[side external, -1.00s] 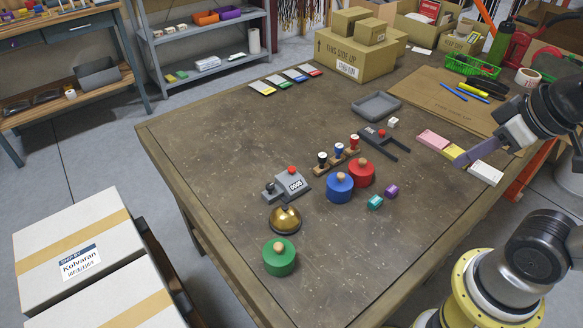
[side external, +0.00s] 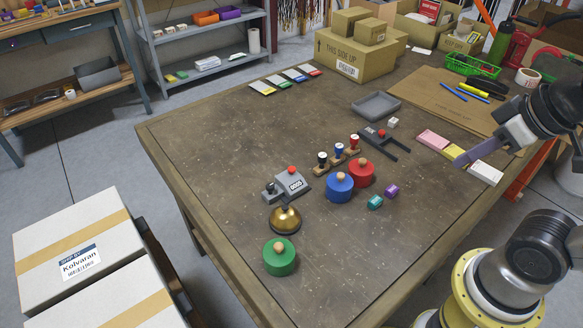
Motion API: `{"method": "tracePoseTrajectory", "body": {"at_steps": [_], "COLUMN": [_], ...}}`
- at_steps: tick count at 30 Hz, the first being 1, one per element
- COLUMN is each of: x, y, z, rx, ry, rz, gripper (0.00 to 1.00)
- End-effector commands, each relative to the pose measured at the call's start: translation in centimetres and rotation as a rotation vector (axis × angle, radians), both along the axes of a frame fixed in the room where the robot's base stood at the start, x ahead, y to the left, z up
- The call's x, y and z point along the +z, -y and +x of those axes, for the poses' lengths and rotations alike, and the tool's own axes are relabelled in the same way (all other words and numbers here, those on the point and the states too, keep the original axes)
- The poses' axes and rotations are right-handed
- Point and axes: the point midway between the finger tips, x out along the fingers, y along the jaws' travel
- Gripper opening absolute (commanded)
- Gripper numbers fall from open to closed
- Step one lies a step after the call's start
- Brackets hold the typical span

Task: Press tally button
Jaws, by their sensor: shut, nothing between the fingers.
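The tally counter (side external: 293,186) is a grey box with a small display and a red button (side external: 291,169) on top. It stands near the middle of the table, with a dark knob (side external: 270,187) at its left end. My gripper (side external: 462,161) is at the right, above the table's right side by the pastel blocks, well apart from the counter. It looks shut and holds nothing. Nothing covers the red button.
A brass bell (side external: 285,219) stands just in front of the counter. Green (side external: 279,260), blue (side external: 339,190) and red (side external: 361,175) knobbed cylinders stand nearby. A stamp rack (side external: 337,160) is behind them. A grey tray (side external: 376,105) lies farther back.

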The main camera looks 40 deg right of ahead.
Motion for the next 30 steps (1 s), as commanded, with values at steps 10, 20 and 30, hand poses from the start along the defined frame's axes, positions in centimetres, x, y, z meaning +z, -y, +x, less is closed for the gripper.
{"method": "tracePoseTrajectory", "body": {"at_steps": [10, 20, 30], "x": [2.7, 7.9, 3.3], "y": [-0.6, -2.7, -4.8], "z": [3.2, 16.3, 30.3], "rx": [-0.069, -0.247, -0.451], "ry": [0.158, 0.403, 0.461], "rz": [0.076, 0.341, 0.528], "gripper": [0.00, 0.00, 0.00]}}
